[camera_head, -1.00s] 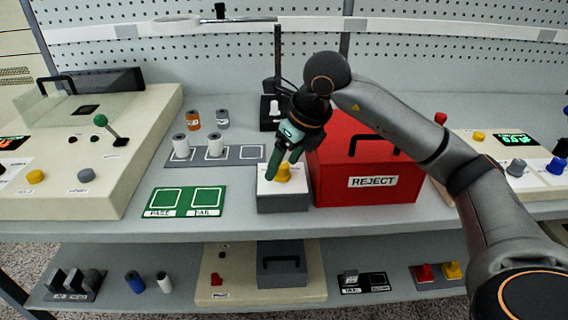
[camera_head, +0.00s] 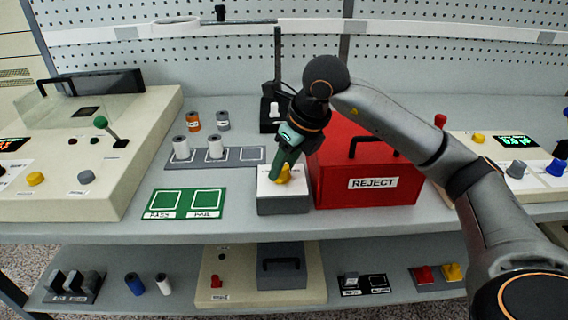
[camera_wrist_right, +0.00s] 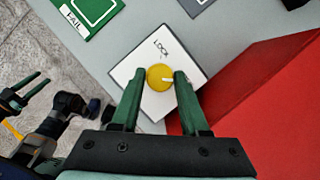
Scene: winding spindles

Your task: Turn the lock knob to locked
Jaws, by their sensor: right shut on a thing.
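The lock knob is a round yellow knob (camera_head: 284,174) on the white top of a small grey box (camera_head: 284,204), left of the red box. My right gripper (camera_head: 284,170) reaches down to the knob. Its two green fingers (camera_wrist_right: 157,80) are on either side of the knob, shut on it. Part of what looks like my left gripper (camera_wrist_right: 28,95) shows at the left edge of the wrist view; its opening is unclear.
The red REJECT box (camera_head: 372,185) stands close to the right of the knob box. A green pass/fail mat (camera_head: 185,214) and a grey tray with white spools (camera_head: 240,156) lie to the left. Bare table lies in front of the mat.

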